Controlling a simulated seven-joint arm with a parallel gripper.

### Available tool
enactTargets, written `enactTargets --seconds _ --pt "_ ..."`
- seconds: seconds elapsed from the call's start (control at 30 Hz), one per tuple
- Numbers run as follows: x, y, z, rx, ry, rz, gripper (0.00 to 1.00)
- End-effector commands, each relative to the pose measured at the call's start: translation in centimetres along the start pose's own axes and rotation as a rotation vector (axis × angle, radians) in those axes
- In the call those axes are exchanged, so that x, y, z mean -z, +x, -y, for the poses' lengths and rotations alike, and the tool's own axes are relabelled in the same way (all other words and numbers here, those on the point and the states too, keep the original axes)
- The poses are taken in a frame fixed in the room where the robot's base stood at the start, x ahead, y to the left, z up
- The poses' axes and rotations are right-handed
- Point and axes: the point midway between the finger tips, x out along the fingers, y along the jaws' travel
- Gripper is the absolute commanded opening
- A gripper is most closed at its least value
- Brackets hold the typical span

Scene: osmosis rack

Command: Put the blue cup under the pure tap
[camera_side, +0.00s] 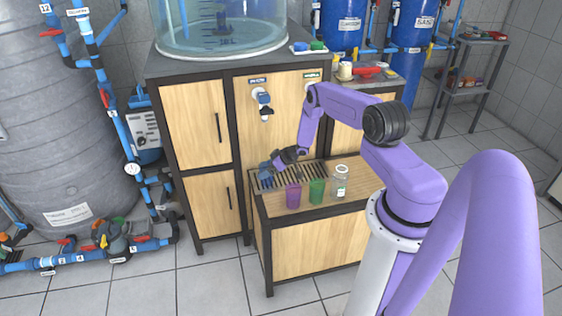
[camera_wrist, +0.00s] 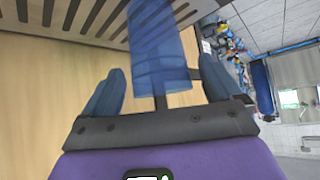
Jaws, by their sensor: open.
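The translucent blue cup (camera_wrist: 155,45) lies ahead of and partly between my gripper's (camera_wrist: 162,66) two blue fingers in the wrist view. The fingers are spread, with a gap visible on each side of the cup. In the side view my gripper (camera_side: 277,161) is low at the left end of the slotted drip grate (camera_side: 305,175), beside the blue cup (camera_side: 266,175), which it partly hides. A tap (camera_side: 263,99) is on the wooden panel above the grate. A second tap is mostly hidden by my arm, under a label (camera_side: 311,76). The labels are too small to read.
A purple cup (camera_side: 293,196), a green cup (camera_side: 316,191) and a clear jar (camera_side: 340,181) stand close together on the wooden bench (camera_side: 352,200), right of my gripper. A large clear tank (camera_side: 222,40) sits on the cabinet above. The bench's right part is clear.

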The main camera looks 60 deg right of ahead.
Motion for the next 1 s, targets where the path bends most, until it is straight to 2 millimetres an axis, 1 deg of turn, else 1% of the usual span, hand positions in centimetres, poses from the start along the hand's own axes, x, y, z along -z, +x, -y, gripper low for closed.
enactTargets --seconds 0.7,0.83,1.0 --pt "0.0 -9.3 -0.1 -0.002 0.001 -0.001 0.92" --pt "0.0 -10.3 -0.1 -0.002 0.002 -0.001 0.92" --pt "0.0 -10.8 0.0 -0.002 0.000 -0.002 0.92"
